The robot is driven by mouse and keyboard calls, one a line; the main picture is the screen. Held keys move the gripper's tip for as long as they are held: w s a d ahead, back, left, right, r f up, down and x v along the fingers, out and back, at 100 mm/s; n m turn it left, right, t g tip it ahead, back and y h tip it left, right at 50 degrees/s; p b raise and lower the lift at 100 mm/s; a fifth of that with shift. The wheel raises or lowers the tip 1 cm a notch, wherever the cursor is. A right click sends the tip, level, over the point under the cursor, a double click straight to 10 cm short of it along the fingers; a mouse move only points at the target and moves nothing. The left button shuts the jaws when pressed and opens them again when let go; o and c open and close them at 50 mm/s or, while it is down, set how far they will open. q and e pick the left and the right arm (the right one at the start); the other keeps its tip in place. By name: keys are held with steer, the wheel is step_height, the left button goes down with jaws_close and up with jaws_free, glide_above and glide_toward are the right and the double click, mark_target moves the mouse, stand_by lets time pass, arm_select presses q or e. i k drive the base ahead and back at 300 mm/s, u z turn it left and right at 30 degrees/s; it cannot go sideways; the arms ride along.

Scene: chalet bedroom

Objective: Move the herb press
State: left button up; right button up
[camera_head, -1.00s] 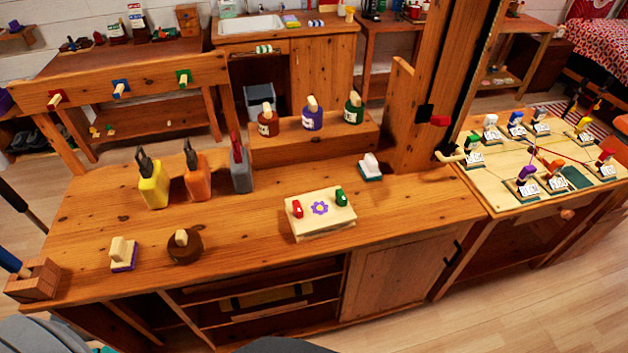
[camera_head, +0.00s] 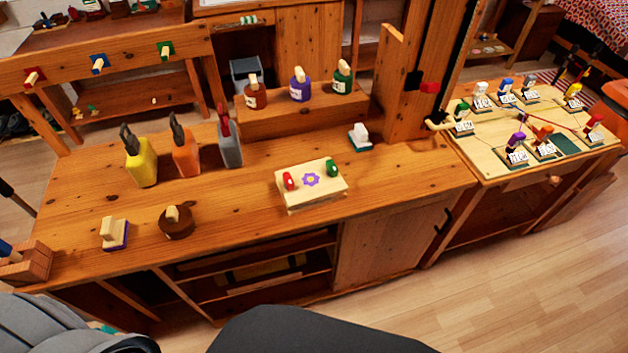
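What looks like the herb press (camera_head: 297,197) is a pale, flat wooden block with a purple flower on top and a red and a green clamp at its two sides. It lies flat on the long wooden workbench (camera_head: 240,203), near the front edge and right of the middle. Nothing touches or covers it. Neither of my grippers shows. Only grey and dark parts of my own body fill the bottom edge, at left and centre, in front of the bench.
Behind the press stand a small white-topped block (camera_head: 360,137) and a wooden step (camera_head: 300,117) with several bottles. To the left are yellow (camera_head: 141,163), orange and grey bottles, a round brown block (camera_head: 176,222) and a stamp-like block (camera_head: 114,233). Bench surface around the press is clear.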

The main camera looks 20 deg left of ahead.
mark_target(313, 188)
steer(key=u, duration=0.05)
steer(key=k, duration=0.5)
steer(key=z, duration=2)
steer(key=i, duration=1.55)
steer(key=u, duration=2.4)
